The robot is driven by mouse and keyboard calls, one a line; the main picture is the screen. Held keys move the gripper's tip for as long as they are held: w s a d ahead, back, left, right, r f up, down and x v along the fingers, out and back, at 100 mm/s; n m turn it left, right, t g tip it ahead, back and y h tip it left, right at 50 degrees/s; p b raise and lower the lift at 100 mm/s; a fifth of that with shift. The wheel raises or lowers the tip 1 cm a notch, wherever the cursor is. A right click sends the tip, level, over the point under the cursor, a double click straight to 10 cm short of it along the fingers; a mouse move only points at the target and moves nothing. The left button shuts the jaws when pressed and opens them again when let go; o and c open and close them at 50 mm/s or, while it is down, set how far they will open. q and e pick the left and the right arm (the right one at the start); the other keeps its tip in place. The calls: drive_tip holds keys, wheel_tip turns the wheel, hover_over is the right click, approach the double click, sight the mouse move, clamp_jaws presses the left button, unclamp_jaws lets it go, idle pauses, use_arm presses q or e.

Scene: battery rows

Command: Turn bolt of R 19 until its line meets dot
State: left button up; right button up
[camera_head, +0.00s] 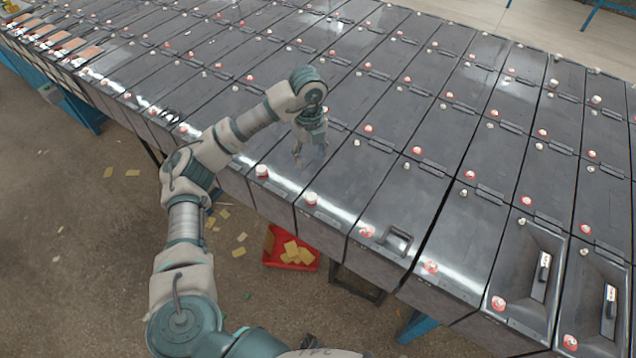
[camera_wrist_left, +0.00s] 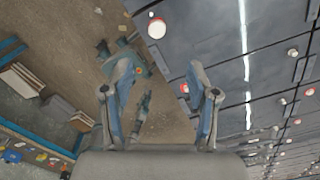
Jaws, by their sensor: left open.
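My left gripper (camera_head: 311,152) hangs with its fingers down over the dark battery lids in the middle of the head view. In the left wrist view its two fingers (camera_wrist_left: 160,78) stand wide apart with nothing between them. A white-capped bolt (camera_head: 261,171) with a red base sits on a lid to the lower left of the gripper. A similar bolt (camera_head: 311,198) sits below the gripper, near the row's front edge. The left wrist view shows a large white bolt cap (camera_wrist_left: 157,28) beyond the fingers. No label reading R 19, line or dot is legible. My right gripper is not in view.
Long rows of dark battery boxes fill the right and back, with lid handles (camera_head: 397,239) and more red and white caps. A red bin (camera_head: 291,248) with yellow pieces stands on the floor in front. The brown floor (camera_head: 95,200) at left is mostly free.

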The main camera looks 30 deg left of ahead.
use_arm(q)
wheel_tip(320, 180, down, 2)
drive_tip(key=s+f, duration=0.1)
drive_tip(key=s, duration=0.1)
drive_tip(key=b, duration=0.2)
hover_over(311, 195)
wheel_tip(311, 195, down, 8)
drive_tip(key=shift+w+d+f, duration=0.1)
wheel_tip(311, 195, down, 3)
drive_tip(key=shift+r, duration=0.1)
drive_tip(key=shift+s+a+f, duration=0.1)
drive_tip(key=shift+a+f, duration=0.05)
drive_tip(key=shift+f, duration=0.35)
drive_tip(key=shift+s+a+f, duration=0.1)
drive_tip(key=shift+f, duration=0.4)
drive_tip(key=shift+w+d+f, duration=0.1)
drive_tip(key=shift+f, duration=0.3)
drive_tip(key=shift+d, duration=0.1)
clamp_jaws()
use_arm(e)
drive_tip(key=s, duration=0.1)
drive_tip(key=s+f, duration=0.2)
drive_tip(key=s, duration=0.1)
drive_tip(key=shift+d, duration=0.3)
